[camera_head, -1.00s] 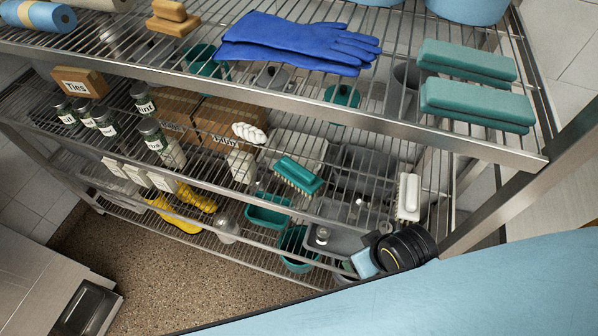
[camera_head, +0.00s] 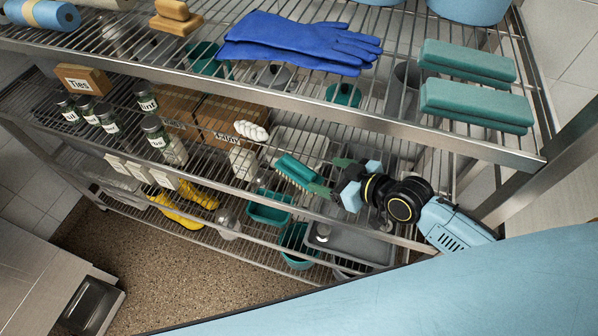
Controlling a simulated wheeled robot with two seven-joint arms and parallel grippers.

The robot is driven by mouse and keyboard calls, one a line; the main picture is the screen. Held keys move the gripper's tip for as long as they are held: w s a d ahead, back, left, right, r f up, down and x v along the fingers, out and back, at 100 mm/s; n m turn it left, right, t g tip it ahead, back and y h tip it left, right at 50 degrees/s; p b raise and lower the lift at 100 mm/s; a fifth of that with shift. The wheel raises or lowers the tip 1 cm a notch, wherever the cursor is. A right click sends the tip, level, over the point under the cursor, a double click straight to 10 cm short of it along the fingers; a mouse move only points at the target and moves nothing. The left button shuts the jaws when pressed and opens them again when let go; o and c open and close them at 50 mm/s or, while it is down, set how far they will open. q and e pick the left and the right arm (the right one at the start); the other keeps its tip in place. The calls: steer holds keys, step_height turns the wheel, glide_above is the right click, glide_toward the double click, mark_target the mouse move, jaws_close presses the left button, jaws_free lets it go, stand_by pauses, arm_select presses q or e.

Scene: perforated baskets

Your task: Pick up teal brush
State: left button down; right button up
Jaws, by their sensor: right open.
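The teal brush (camera_head: 294,169) lies on the middle wire shelf, teal back up, with pale bristles along its lower left side. My right gripper (camera_head: 328,176) is just to the right of the brush, at its right end. Its two green-tipped fingers are spread apart, with nothing seen held between them. The lower fingertip appears close to the brush's right end; I cannot tell whether it touches. My left gripper is not in view.
The upper shelf (camera_head: 300,108) overhangs, bearing blue gloves (camera_head: 300,42) and teal sponges (camera_head: 475,105). A white knotted item (camera_head: 252,131) and cardboard boxes (camera_head: 215,118) stand left of the brush. Teal containers (camera_head: 268,210) sit lower down.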

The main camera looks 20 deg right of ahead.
mark_target(299, 169)
steer(key=x, duration=0.5)
steer(key=shift+s+a+x, duration=0.15)
steer(key=shift+a+x, duration=0.05)
steer(key=shift+x, duration=1.2)
steer(key=shift+s+a+x, duration=0.1)
steer(key=shift+a+x, duration=0.05)
steer(key=shift+x, duration=1.2)
steer(key=c, duration=1.1)
